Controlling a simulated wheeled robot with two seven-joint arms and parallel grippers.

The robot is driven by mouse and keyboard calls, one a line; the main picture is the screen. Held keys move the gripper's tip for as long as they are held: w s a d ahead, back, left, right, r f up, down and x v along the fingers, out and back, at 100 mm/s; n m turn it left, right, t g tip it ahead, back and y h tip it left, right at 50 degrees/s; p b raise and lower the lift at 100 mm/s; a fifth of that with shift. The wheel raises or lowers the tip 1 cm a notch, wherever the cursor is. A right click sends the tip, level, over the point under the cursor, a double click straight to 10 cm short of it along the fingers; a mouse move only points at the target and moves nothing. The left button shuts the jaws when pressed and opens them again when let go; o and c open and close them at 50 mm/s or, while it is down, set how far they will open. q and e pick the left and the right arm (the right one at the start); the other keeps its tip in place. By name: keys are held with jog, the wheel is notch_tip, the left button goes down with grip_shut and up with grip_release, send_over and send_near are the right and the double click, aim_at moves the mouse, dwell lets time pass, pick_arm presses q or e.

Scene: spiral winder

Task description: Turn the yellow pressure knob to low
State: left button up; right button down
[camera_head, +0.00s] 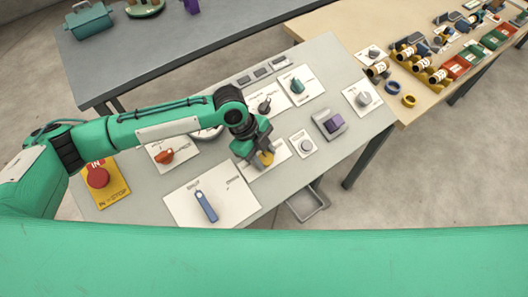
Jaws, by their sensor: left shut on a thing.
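The yellow pressure knob (267,158) sits on a white label plate (277,150) near the front middle of the grey panel table. My left gripper (262,160) reaches down over it from the left and is shut on it. The fingers and wrist hide much of the knob and its plate, and I cannot read which setting it points to. My right gripper is not in the view.
Near the gripper are a grey round button (305,146), a purple rocker switch (329,123), a black knob (264,104), a green knob (297,85), an orange knob (164,156) and a blue lever (206,205). A red stop button (97,177) stands at the left.

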pick_arm(q)
jog(key=n+t+p, duration=0.2)
jog(key=n, duration=0.1)
jog(key=n+t+h+p, duration=0.1)
jog(key=shift+s+a+r+n, duration=0.1)
jog(key=shift+s+n, duration=0.2)
jog(key=shift+n, duration=0.1)
jog(key=n+t+p, duration=0.2)
jog(key=n, duration=0.1)
jog(key=shift+s, duration=0.2)
jog(key=n+t, duration=0.1)
jog(key=n, duration=0.1)
jog(key=n+t+p, duration=0.1)
jog(key=n, duration=0.1)
jog(key=shift+s+f+t, duration=0.1)
jog(key=shift+f+t, duration=0.1)
jog(key=shift+t, duration=0.2)
jog(key=shift+n+t+y+p, duration=0.4)
jog(key=shift+n+p, duration=0.05)
jog(key=shift+n, duration=0.05)
jog(key=o, duration=1)
